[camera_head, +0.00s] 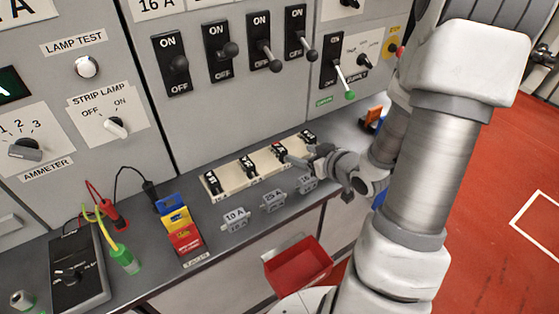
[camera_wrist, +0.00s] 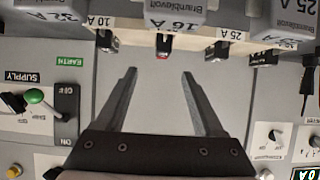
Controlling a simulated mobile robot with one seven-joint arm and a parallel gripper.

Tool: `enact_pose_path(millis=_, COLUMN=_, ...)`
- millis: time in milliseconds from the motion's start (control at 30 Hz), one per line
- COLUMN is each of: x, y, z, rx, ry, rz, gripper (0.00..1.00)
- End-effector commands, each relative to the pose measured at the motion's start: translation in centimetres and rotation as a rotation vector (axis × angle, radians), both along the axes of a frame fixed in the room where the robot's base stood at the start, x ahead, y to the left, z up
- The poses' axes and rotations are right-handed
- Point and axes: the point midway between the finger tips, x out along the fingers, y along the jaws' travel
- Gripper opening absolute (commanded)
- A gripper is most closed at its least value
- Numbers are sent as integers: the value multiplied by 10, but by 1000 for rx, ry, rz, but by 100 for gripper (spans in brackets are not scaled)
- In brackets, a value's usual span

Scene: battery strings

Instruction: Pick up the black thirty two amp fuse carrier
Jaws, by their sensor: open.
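Several black fuse carriers stand in a cream strip on the bench: far left (camera_head: 211,182), centre-left (camera_head: 247,165), one with a red part (camera_head: 281,150) and far right (camera_head: 308,136). The wrist view shows a carrier beside a 10 A label (camera_wrist: 105,40), the red-marked one (camera_wrist: 163,45), one beside a 25 A label (camera_wrist: 225,36) and a partly covered one (camera_wrist: 265,58). I cannot read a 32 A mark on any black carrier. My gripper (camera_head: 301,156) is open and empty near the right part of the strip. In the wrist view its fingers (camera_wrist: 158,73) point toward the red-marked carrier, with a gap before it.
A red bin (camera_head: 298,266) hangs below. Switch levers (camera_head: 262,55) project from the panel.

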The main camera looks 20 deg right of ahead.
Motion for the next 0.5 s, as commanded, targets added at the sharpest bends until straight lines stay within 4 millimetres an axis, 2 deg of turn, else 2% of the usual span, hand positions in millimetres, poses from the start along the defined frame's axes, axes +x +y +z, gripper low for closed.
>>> enact_pose_path(millis=67, x=3, y=1, z=-7, rx=-5, ry=-2, rz=2, gripper=70)
enact_pose_path(millis=200, x=29, y=7, z=-17, rx=1, ry=0, rz=3, gripper=70)
enact_pose_path(millis=300, x=39, y=9, z=-22, rx=0, ry=0, rz=1, gripper=70)
enact_pose_path(millis=500, x=50, y=12, z=-29, rx=1, ry=0, rz=2, gripper=70)
